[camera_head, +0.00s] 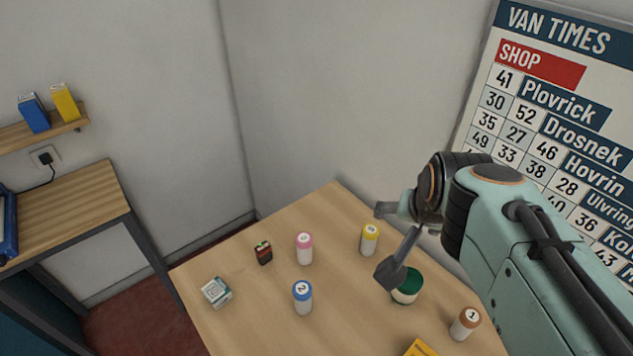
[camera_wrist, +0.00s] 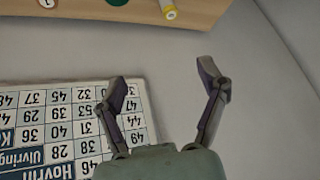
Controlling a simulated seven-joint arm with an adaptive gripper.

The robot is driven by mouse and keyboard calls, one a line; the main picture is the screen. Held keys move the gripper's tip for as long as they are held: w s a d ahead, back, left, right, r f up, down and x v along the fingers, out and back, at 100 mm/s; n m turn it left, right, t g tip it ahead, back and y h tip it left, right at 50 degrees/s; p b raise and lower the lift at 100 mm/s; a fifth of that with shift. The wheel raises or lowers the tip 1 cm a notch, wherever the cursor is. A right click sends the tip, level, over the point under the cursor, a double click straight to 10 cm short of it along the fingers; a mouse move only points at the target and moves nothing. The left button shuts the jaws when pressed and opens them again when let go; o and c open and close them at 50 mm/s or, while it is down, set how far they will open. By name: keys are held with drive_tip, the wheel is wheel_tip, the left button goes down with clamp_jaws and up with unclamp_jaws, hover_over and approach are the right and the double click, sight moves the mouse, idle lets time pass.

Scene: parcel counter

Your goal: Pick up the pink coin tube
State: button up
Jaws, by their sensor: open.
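The pink coin tube (camera_head: 304,249) stands upright on the wooden counter, near its middle, with a white label and a pink top. My gripper (camera_head: 385,240) is open and empty, to the right of the pink tube and apart from it, in front of the yellow coin tube (camera_head: 369,240) side of the counter. In the wrist view my gripper (camera_wrist: 165,85) shows two spread fingers with nothing between them. The pink tube is not in the wrist view.
A blue tube (camera_head: 302,297) stands just in front of the pink one. A dark battery-like block (camera_head: 263,252) is to its left, a white box (camera_head: 216,292) farther left. A green-topped tub (camera_head: 407,287) and brown tube (camera_head: 465,324) stand right. Bare counter (camera_head: 345,280) lies between.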

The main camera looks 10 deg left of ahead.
drive_tip(key=w+a+f, duration=0.3)
drive_tip(key=w+a, duration=0.2)
drive_tip(key=w, duration=0.5)
drive_tip(key=n, duration=0.2)
hover_over(304, 240)
drive_tip(key=d, duration=0.3)
wheel_tip(304, 240, down, 11)
drive_tip(key=a+f, duration=0.1)
drive_tip(key=f, duration=0.1)
drive_tip(key=s+a+f+g, duration=0.1)
drive_tip(key=f, duration=0.2)
drive_tip(key=a+f+g, duration=0.1)
drive_tip(key=f, duration=0.1)
drive_tip(key=shift+s+f+n, duration=0.15)
drive_tip(key=shift+s+n, duration=0.15)
drive_tip(key=shift+s, duration=0.1)
drive_tip(key=x, duration=0.6)
drive_tip(key=shift+w+a, duration=0.1)
drive_tip(key=c, duration=1.3)
